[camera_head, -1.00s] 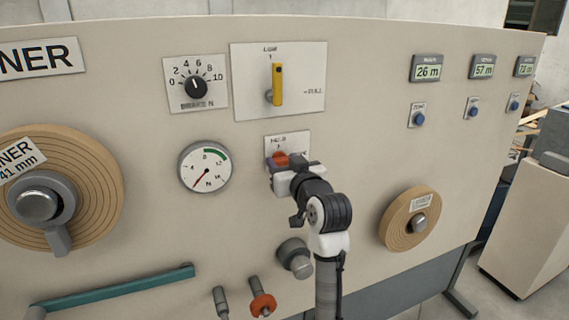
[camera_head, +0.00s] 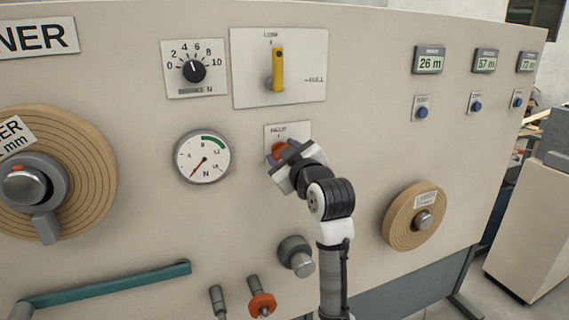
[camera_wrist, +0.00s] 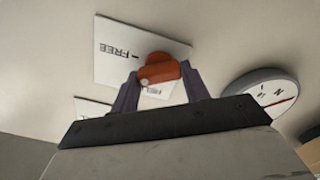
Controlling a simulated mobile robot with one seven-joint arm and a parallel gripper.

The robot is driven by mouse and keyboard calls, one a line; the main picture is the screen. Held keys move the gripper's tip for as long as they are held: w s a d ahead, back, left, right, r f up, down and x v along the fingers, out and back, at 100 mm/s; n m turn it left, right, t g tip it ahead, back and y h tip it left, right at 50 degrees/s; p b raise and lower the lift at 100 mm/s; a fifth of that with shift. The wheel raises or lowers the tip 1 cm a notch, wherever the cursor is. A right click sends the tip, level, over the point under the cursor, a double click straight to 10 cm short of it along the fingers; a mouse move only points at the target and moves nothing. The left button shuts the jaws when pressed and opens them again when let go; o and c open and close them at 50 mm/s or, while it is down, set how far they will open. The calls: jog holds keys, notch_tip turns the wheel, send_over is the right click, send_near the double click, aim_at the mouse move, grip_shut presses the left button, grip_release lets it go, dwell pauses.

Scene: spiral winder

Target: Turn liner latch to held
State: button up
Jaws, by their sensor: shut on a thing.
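The liner latch is a small orange knob (camera_head: 279,148) on a white plate (camera_head: 301,133) on the upright panel, below the yellow lever. In the wrist view the orange knob (camera_wrist: 158,67) sits between the two purple fingers of my gripper (camera_wrist: 162,80), which is shut on it. That view also shows the plate (camera_wrist: 115,55) with the word FREE; a second word beside the knob is partly covered. In the head view my gripper (camera_head: 287,152) hides the plate's lower part.
A round dial gauge (camera_head: 203,157) is just left of the latch. The yellow lever (camera_head: 278,69) is above it. A grey knob (camera_head: 296,256) and an orange-collared fitting (camera_head: 262,303) are below. A tan roll (camera_head: 414,216) is to the right, and a large roll (camera_head: 85,170) is at left.

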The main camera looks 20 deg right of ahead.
jog(key=n+b, duration=0.3)
jog(key=n, duration=0.2)
jog(key=n+b, duration=0.4)
jog(key=n, duration=0.2)
jog(key=shift+a+f+n, duration=0.1)
jog(key=shift+f+n, duration=0.1)
jog(key=shift+n, duration=0.1)
dwell(0.4)
jog(key=o, duration=1)
jog(key=s, duration=0.4)
jog(key=s+b, duration=0.1)
jog(key=s, duration=0.9)
jog(key=shift+d+b, duration=0.25)
jog(key=shift+b, duration=0.05)
